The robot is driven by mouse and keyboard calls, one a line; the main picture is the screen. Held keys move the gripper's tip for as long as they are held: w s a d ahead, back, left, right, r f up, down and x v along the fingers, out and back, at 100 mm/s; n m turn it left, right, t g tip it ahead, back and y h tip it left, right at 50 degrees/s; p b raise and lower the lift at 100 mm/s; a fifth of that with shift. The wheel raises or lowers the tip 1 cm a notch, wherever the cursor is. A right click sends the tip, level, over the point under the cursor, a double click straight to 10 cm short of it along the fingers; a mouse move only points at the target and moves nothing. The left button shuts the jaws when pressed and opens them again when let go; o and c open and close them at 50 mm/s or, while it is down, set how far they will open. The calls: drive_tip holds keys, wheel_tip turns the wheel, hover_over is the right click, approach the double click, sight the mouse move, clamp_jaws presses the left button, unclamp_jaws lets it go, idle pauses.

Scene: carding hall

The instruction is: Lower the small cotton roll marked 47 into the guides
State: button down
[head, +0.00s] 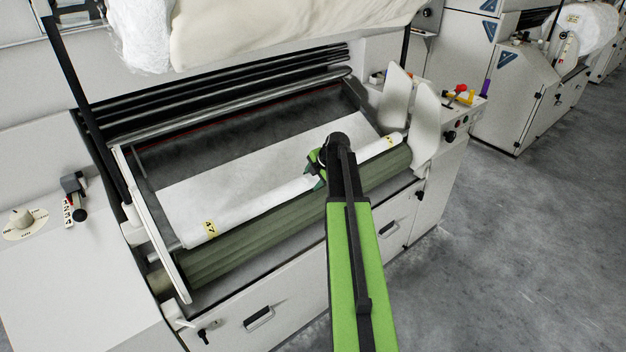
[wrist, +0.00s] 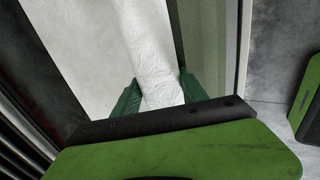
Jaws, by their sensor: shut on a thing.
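The small cotton roll (head: 262,208) is a thin white roll with yellow tags marked 47 near its ends. It lies lengthwise just above the green fluted roller (head: 250,240), with a white sheet of cotton stretching back from it. Whether it touches the roller I cannot tell. My gripper (head: 317,172) is shut on the roll near its middle. In the wrist view the roll (wrist: 152,60) runs between the green fingers of my gripper (wrist: 155,98). The guides seem to be the pale upright plates: one at the left end (head: 150,225), a pair at the right (head: 425,120).
A large cotton roll (head: 270,30) hangs over the machine at the top. Free grey floor (head: 530,240) lies to the right.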

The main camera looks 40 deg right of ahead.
drive_tip(key=c, duration=0.5)
unclamp_jaws()
drive_tip(key=o, duration=0.5)
drive_tip(key=shift+r, duration=0.1)
drive_tip(key=p+v, duration=0.7)
drive_tip(key=v, duration=0.2)
drive_tip(key=shift+p, duration=0.4)
